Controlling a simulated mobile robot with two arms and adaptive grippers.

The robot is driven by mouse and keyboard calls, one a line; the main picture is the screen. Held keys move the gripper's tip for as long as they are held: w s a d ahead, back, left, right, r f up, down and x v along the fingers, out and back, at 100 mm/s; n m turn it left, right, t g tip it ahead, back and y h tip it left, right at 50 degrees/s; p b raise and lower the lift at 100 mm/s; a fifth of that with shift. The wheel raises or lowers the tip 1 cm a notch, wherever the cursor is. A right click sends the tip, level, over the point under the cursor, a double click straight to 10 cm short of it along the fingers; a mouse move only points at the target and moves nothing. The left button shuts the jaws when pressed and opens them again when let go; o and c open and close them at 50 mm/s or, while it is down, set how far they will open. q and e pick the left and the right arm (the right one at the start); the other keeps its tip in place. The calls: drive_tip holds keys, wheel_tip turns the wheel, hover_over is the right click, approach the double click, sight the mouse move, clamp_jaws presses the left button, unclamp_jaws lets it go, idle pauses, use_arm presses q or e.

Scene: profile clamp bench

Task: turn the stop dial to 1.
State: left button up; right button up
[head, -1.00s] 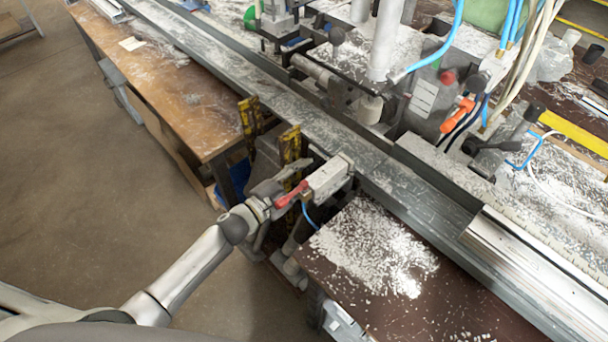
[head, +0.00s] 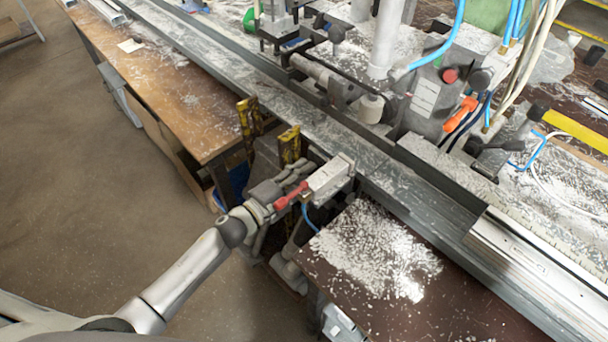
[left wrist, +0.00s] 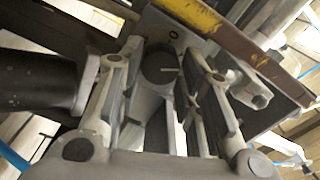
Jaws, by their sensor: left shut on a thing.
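The stop dial (left wrist: 158,66) is a dark round knob with a pale pointer line, seen in the left wrist view. Its line points to the right of that picture. A small ring-like mark shows on the grey plate (left wrist: 186,36) above the dial; I cannot read it surely as a number. My left gripper (left wrist: 160,58) has one finger on each side of the dial and is shut on it. In the head view my left gripper (head: 288,182) is at the clamp unit below the rail, and it hides the dial there. My right gripper is in neither view.
A grey block (head: 328,179) and a red handle (head: 291,196) are close beside my left gripper. Yellow worn clamp jaws (head: 289,146) stand just behind it. A long metal rail (head: 400,185) runs across. White chips cover the brown table (head: 430,320) at right.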

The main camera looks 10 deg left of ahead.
use_arm(q)
drive_tip(key=shift+f, duration=0.1)
drive_tip(key=o, duration=0.7)
drive_tip(key=shift+o, duration=0.2)
drive_tip(key=v, duration=1.2)
drive_tip(key=s+a+f+n+g+y, duration=0.2)
drive_tip(key=s+a+f+n+y, duration=0.15)
drive_tip(key=f, duration=0.65)
drive_tip(key=s+a+f+n+g+y, duration=0.15)
drive_tip(key=f+n, duration=0.25)
drive_tip(key=f, duration=0.5)
drive_tip(key=s+a+f+n+g+y, duration=0.1)
drive_tip(key=s+a+f+n+y, duration=0.25)
drive_tip(key=f, duration=0.65)
drive_tip(key=s+d+f+n+g, duration=0.1)
drive_tip(key=s+f+n+g, duration=0.1)
drive_tip(key=s+f, duration=0.4)
drive_tip(key=s+d+f+n+g+y, duration=0.1)
drive_tip(key=s+f+n+g, duration=0.2)
drive_tip(key=s, duration=1)
drive_tip(key=s+d+f+n+g, duration=0.1)
drive_tip(key=s+f+g, duration=0.3)
drive_tip(key=s+f, duration=0.4)
drive_tip(key=shift+s+f+n, duration=0.3)
drive_tip(key=shift+s+n, duration=0.5)
drive_tip(key=shift+s, duration=0.2)
